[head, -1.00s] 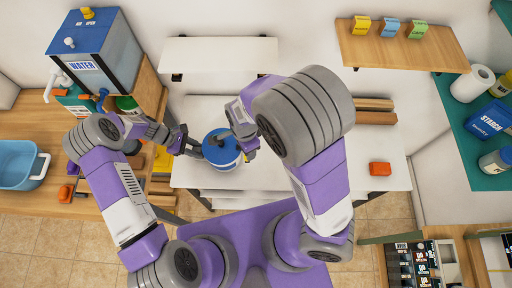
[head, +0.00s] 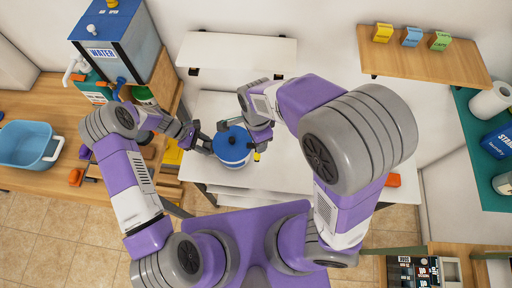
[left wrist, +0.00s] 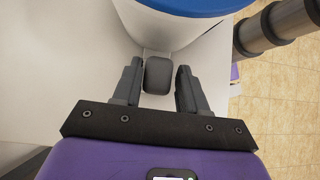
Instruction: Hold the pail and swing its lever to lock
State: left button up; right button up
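The pail (head: 233,158), white with a blue top, stands on the white table. A dark lever-like part shows on its top, partly hidden by my right arm. My left gripper (head: 201,141) is at the pail's left side. In the left wrist view, my left gripper's fingers (left wrist: 159,85) are close on both sides of a dark grey grip block (left wrist: 158,74) on the side of the pail (left wrist: 170,25). My right gripper (head: 251,146) is at the pail's right edge, pointing down; its fingers are small and partly hidden, and a small yellow part (head: 257,157) shows beside them.
A blue water tank (head: 105,38) stands at the back left, near a blue basin (head: 28,145) on the wooden counter. An empty white shelf (head: 237,54) is behind the pail.

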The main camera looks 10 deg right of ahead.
pick_arm(q)
jog(key=o, duration=0.3)
jog(key=shift+w, duration=0.1)
jog(key=shift+o, duration=0.2)
jog(key=shift+r, duration=0.15)
jog(key=v, duration=1.2)
